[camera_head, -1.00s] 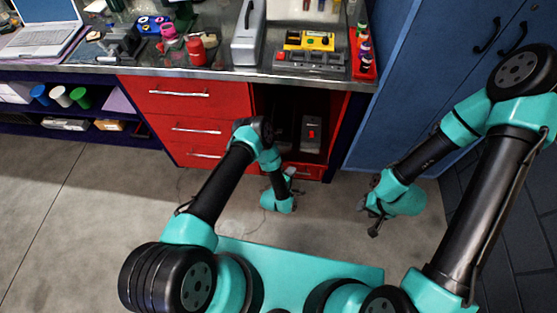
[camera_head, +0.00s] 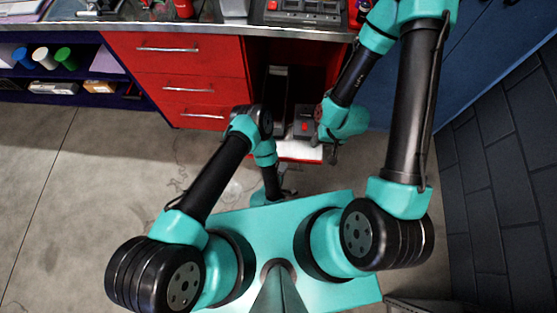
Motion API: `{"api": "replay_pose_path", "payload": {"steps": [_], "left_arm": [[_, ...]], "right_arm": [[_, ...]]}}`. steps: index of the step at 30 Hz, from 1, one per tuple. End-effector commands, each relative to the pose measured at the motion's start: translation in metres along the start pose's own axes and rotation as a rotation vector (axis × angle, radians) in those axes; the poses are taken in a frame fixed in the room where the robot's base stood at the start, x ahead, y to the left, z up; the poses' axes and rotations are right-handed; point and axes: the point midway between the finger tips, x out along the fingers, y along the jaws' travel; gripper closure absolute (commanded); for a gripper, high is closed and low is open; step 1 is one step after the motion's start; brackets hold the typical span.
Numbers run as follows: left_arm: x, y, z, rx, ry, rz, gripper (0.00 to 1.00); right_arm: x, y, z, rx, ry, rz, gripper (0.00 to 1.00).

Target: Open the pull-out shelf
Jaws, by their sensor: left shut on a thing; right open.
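The pull-out shelf (camera_head: 300,151) is low in the dark cabinet opening right of the red drawers. A strip of its pale surface shows beyond the front of the opening, so it is at least partly out. My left gripper (camera_head: 284,196) is low in front of the shelf, shut on what seems to be its handle; the grip is mostly hidden by my own arm and base. My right gripper (camera_head: 331,152) is open and empty, at the shelf's right side near the opening; I cannot tell whether it touches anything.
A dark box with a red mark (camera_head: 304,125) sits at the back of the shelf. Red drawers (camera_head: 180,70) with metal handles are shut to the left. A metal-edged workbench (camera_head: 200,28) runs above. Blue cabinets (camera_head: 480,70) stand at right. Concrete floor (camera_head: 90,200) is free at left.

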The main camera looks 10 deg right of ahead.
Motion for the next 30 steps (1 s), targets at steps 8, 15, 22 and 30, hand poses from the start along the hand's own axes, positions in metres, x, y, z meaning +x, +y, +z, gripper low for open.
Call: {"api": "replay_pose_path", "payload": {"steps": [8, 15, 22, 30], "left_arm": [[0.0, 0.0, 0.0, 0.0, 0.002, 0.001, 1.0], [0.0, 0.0, 0.0, 0.0, 0.001, 0.0, 0.67], [0.0, 0.0, 0.0, 0.0, 0.001, 0.0, 0.64], [-0.013, -0.001, 0.003, 0.002, -0.008, -0.003, 0.64]], "right_arm": [[0.0, 0.0, 0.0, 0.0, 0.0, 0.0, 0.57], [0.0, 0.0, 0.0, 0.0, 0.0, 0.0, 0.57], [0.0, 0.0, 0.0, 0.0, 0.0, 0.0, 0.57], [0.0, 0.0, 0.0, 0.0, 0.0, 0.0, 0.57]]}}
